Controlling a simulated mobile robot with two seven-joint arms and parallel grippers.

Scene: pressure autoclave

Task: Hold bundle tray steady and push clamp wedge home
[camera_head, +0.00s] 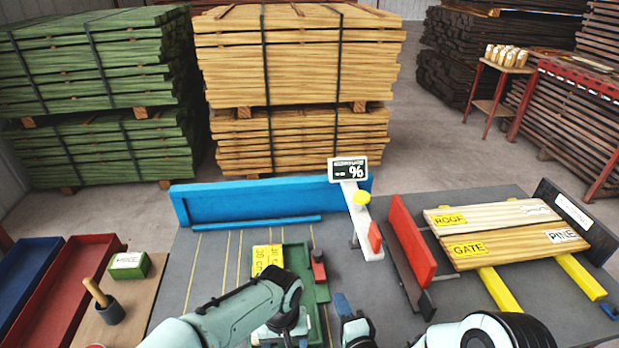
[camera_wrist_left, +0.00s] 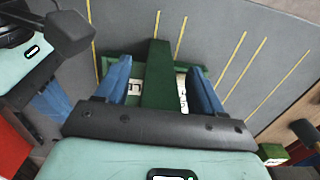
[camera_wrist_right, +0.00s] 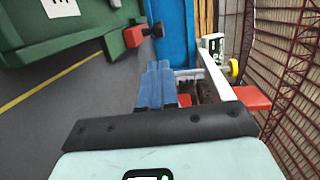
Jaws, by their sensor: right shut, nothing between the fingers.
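The green bundle tray (camera_head: 321,292) lies on the grey bench, partly hidden by my left arm. The red clamp wedge (camera_head: 318,270) sits at the tray's right side; it also shows with a dark knob in the right wrist view (camera_wrist_right: 134,37). My left gripper (camera_wrist_left: 158,85) is over the tray, with its blue fingers either side of a green bar (camera_wrist_left: 158,65) and visible gaps between. In the head view my left arm hides its fingers. My right gripper (camera_head: 342,303) is shut and empty, low to the right of the tray and apart from the wedge.
A blue fence (camera_head: 250,205) runs along the bench's back. A white arm with a percent display (camera_head: 347,170) and a red block (camera_head: 412,240) stand right of the tray. Boards labelled GATE (camera_head: 510,248) lie farther right. Red and blue bins (camera_head: 70,280) are at left.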

